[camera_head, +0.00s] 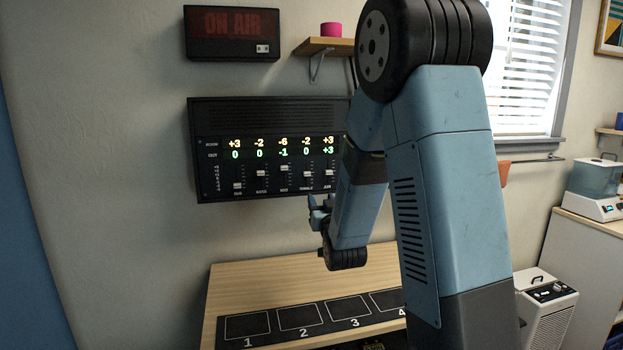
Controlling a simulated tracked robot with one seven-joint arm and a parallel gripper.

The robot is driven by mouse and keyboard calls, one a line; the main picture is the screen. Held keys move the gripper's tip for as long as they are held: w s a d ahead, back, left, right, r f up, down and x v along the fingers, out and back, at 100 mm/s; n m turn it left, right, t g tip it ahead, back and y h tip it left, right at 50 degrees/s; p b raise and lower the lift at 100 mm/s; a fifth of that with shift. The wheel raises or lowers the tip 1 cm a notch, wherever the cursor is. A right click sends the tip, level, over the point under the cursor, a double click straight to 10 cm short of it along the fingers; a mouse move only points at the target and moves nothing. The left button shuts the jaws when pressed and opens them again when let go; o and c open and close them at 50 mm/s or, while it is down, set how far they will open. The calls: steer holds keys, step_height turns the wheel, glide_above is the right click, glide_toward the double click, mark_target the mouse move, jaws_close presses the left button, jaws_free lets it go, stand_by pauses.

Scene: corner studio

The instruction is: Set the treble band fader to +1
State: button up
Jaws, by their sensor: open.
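A black equalizer panel (210,160) hangs on the wall with five vertical faders. Its ROOM row reads +3, -2, -6, -2, +3, and its OUT row reads 0, 0, -1, 0, +3. The labels under the faders are too small to read surely; the fourth fader (307,173), with ROOM -2 and OUT 0, seems to be the treble band. Its cap stands around mid-slot. My gripper (319,203) is open, just below the panel's lower right part in the picture. Whether it touches anything cannot be told. My arm covers the panel's right edge.
A wooden table (235,286) below carries a black mat (263,340) with numbered squares. An ON AIR sign (232,32) and a small shelf (313,46) with a pink cup (331,29) are above. A white appliance (545,305) stands at the lower right. Bare wall lies left of the panel.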

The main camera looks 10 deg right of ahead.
mark_target(307, 174)
steer(key=w+r, duration=0.1)
steer(key=w, duration=0.3)
steer(key=w+r+t, duration=0.1)
steer(key=w, duration=0.3)
steer(key=w+r+t, duration=0.1)
steer(key=w, duration=0.4)
steer(key=shift+a+r+n+y, duration=0.35)
steer(key=shift+r+n+y, duration=0.05)
steer(key=shift+c, duration=0.2)
jaws_close()
stand_by(0.4)
